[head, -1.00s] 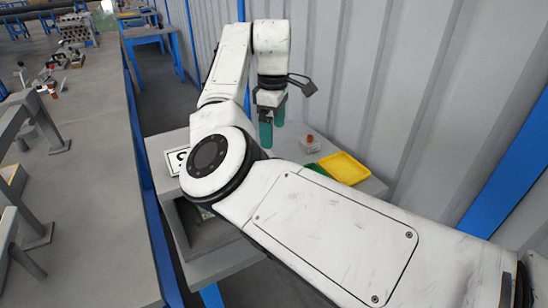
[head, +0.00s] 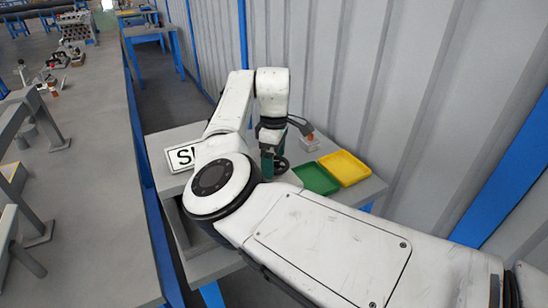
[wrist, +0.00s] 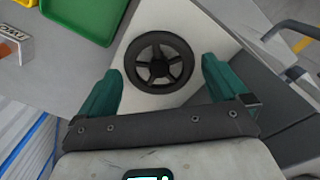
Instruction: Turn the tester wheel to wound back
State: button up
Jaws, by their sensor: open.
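The tester wheel (wrist: 158,62) is a dark round wheel with several spokes, lying on a pale surface in the wrist view. In the head view only part of the wheel (head: 281,165) shows beside my gripper. My gripper (wrist: 160,68) has two green fingers spread apart, one to each side of the wheel in the wrist view, with nothing between them but the view of the wheel. In the head view my gripper (head: 268,163) is low over the bench by the wheel. I cannot tell whether the fingers touch the rim. No wound-back mark is readable.
A green tray (head: 316,180) and a yellow tray (head: 345,168) lie right of the wheel. A corrugated wall (head: 400,100) closes the right side.

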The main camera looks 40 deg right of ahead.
jog(key=shift+c, duration=0.5)
jog(key=c, duration=0.8)
jog(key=shift+r+p, duration=0.1)
jog(key=shift+p, duration=0.25)
